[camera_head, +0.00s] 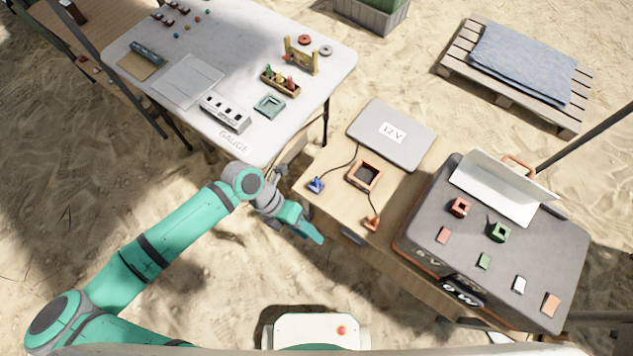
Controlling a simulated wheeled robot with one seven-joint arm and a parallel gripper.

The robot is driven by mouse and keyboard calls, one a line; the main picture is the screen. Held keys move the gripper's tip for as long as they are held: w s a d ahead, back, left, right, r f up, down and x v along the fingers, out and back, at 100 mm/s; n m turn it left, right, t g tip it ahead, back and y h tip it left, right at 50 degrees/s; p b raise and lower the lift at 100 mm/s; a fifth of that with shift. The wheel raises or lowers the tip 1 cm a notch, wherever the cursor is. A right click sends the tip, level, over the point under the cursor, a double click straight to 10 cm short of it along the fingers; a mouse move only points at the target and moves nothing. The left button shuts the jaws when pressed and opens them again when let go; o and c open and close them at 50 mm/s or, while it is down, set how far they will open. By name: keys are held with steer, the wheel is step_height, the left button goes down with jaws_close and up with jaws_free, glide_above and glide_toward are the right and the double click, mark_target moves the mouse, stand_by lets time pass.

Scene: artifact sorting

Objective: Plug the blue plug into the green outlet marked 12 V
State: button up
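The blue plug (316,185) lies on the wooden table near its left edge, with a dark cable running up toward a grey flat box (418,143) labelled 12 V. The green outlet (500,232) is a small raised socket on top of the grey case (565,245) at right; I can read no marking on it. A red outlet (460,207) sits up and left of it. My gripper (315,236) is below the blue plug in the picture, off the table's left edge and apart from the plug. Its fingers are too small and overlapped to tell whether open.
An orange plug (372,223) with a cable and a square wooden frame (365,176) are on the same table. A raised white panel (498,187) stands behind the outlets. Coloured patches lie in front of them. A white table (235,140) with several items stands at upper left.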

steer(key=w+m+t+y, duration=0.1)
steer(key=w+m+y, duration=0.25)
steer(key=w, duration=0.75)
steer(key=t+y, duration=0.2)
steer(key=y, duration=0.1)
glide_toward(316, 179)
steer(key=shift+w+m, duration=0.1)
steer(key=shift+m, duration=0.15)
step_height(316, 179, down, 5)
steer(key=shift+f, duration=2.75)
steer(key=shift+c, duration=0.7)
jaws_close()
